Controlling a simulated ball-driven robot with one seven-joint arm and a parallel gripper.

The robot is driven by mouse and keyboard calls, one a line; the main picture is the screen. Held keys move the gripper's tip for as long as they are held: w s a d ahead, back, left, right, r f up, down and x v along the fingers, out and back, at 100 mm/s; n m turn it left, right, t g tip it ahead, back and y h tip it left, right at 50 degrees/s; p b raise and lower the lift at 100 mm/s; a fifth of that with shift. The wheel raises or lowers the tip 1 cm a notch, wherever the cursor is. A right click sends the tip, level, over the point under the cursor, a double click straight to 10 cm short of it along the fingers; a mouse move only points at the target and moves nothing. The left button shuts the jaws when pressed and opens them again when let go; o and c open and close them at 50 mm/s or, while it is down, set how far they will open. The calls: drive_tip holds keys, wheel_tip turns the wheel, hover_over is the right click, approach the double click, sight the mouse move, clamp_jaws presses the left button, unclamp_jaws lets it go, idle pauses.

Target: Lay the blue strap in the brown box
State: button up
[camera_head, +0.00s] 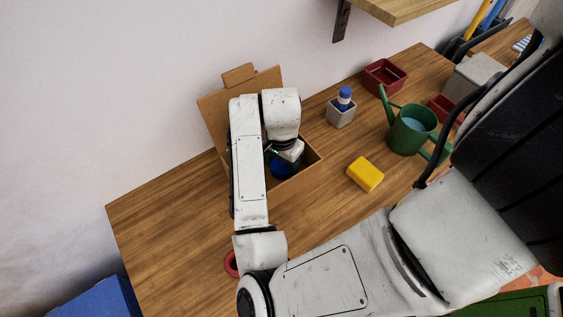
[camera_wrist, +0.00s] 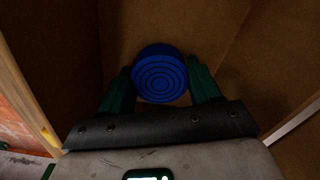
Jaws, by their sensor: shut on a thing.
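The blue strap (camera_wrist: 159,75) shows in the wrist view as a rolled coil with rings on its face. My gripper (camera_wrist: 160,88) has its two green fingers on either side of the coil and is shut on it. The brown box (camera_head: 296,182) stands open on the wooden table, its lid raised at the back. In the head view the strap (camera_head: 281,169) is a blue patch inside the box opening, partly hidden by my wrist. Brown box walls surround the coil in the wrist view. I cannot tell whether the coil touches the box floor.
A yellow block (camera_head: 365,174) lies right of the box. A green watering can (camera_head: 409,130), a grey holder with a blue-and-white bottle (camera_head: 342,110) and a red bin (camera_head: 384,76) stand further right. A red round thing (camera_head: 231,264) is partly hidden behind my arm. The table's left part is clear.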

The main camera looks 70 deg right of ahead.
sight(281, 164)
drive_tip(key=shift+f, duration=0.1)
drive_tip(key=o, duration=0.6)
drive_tip(key=shift+f, duration=0.1)
drive_tip(key=o, duration=0.5)
wheel_tip(281, 164, up, 12)
drive_tip(key=shift+r+p, duration=0.25)
drive_tip(key=shift+p, duration=0.85)
drive_tip(key=shift+d, duration=0.1)
